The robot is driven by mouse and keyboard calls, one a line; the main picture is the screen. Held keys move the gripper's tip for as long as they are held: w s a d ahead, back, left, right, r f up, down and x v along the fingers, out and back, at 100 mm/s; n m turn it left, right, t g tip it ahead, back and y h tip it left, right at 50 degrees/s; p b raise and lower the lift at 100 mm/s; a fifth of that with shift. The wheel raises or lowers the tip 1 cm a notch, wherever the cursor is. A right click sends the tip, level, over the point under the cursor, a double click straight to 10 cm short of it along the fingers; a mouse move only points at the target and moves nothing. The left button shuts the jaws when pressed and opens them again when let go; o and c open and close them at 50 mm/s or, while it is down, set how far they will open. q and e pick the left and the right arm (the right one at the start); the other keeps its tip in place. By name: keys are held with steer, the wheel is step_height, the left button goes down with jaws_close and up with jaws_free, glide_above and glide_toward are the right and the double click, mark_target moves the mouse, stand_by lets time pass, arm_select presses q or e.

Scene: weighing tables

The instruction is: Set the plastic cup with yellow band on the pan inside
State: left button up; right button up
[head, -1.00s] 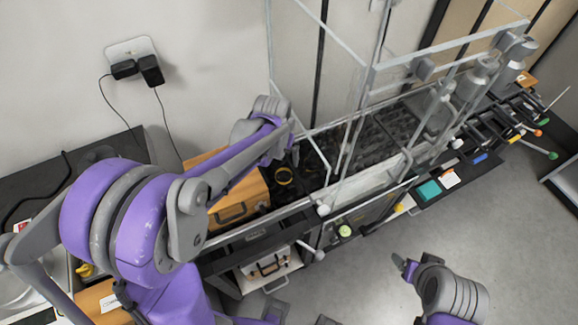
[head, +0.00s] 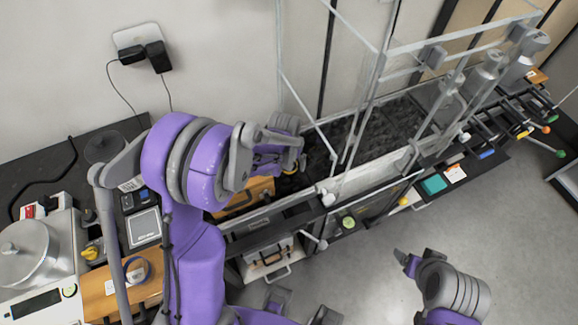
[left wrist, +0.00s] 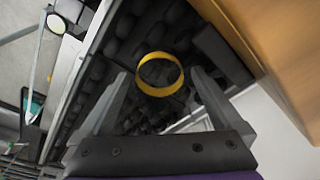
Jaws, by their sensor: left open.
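The yellow band (left wrist: 160,74) of the plastic cup shows as a ring in the left wrist view, between and beyond my open left fingers (left wrist: 158,100). The cup's clear body is hard to make out against the dark, bumpy foam. In the head view my left gripper (head: 290,160) is over the near-left end of the foam, with a bit of yellow at its fingertips. My right gripper (head: 407,263) hangs over the floor at lower right, apart from everything; its opening is unclear. I cannot tell which surface is the pan inside.
A glass-walled frame (head: 340,190) stands around the foam-lined area (head: 385,125). A wooden box (head: 245,195) is beside my left arm. At far left are a balance with a silver drum (head: 25,250) and a small square-pan scale (head: 143,228). The grey floor is open at right.

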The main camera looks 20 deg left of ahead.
arm_select(q)
steer(key=shift+c, duration=0.2)
steer(key=c, duration=1.3)
steer(key=shift+r, duration=0.1)
steer(key=shift+c, duration=0.2)
